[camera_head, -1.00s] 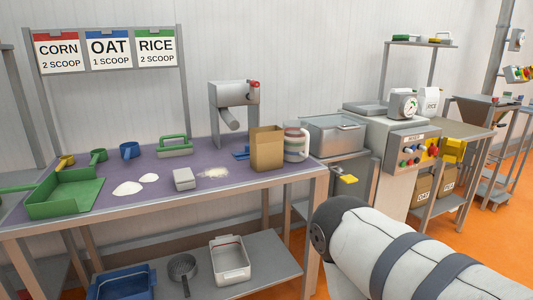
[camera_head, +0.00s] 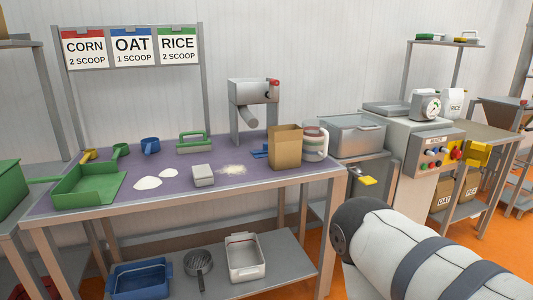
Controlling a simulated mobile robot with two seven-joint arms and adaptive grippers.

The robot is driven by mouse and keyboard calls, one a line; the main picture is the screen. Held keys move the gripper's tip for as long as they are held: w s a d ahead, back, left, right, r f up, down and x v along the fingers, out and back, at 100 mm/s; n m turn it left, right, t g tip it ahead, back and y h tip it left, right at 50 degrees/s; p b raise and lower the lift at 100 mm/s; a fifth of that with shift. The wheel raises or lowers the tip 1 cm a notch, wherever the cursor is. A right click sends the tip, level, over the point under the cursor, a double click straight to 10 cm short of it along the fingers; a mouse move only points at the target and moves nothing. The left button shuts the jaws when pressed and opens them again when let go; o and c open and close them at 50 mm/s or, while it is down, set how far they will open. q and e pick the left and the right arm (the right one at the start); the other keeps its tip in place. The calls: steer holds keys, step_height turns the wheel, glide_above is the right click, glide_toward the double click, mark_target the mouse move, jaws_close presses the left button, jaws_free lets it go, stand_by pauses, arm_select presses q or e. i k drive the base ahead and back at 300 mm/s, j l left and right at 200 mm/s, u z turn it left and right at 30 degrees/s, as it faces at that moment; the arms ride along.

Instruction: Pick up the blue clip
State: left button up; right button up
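A small flat blue object (camera_head: 259,152), which looks like the blue clip, lies on the purple top of the workbench (camera_head: 110,202). It is just left of the open brown paper bag (camera_head: 285,150), which may hide part of it. One of my arms fills the lower right, with a white padded link. Neither gripper shows, so nothing can be seen in their hold.
The bench also holds a green tray (camera_head: 88,186), a blue scoop (camera_head: 150,146), a grey block (camera_head: 203,176), white powder piles, a metal dispenser (camera_head: 250,92) and a clear jar (camera_head: 315,142). Bins stand on the lower shelf. A control cabinet (camera_head: 400,140) is to the right.

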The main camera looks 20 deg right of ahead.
mark_target(259, 153)
steer(key=i+l+u, duration=0.1)
steer(key=l+u, duration=0.15)
steer(key=l, duration=0.25)
steer(key=l+u, duration=0.25)
steer(key=l, duration=0.3)
steer(key=i+l+u, duration=0.1)
steer(key=l+u, duration=0.15)
steer(key=l, duration=0.3)
steer(key=l+u, duration=0.25)
steer(key=l, duration=0.25)
steer(key=k+l+u, duration=0.25)
steer(key=l, duration=0.25)
steer(key=l+u, duration=0.25)
steer(key=l, duration=0.3)
steer(key=k+l+u, duration=0.25)
steer(key=l, duration=0.25)
steer(key=k+l+u, duration=0.25)
steer(key=l, duration=0.2)
steer(key=i, duration=0.1)
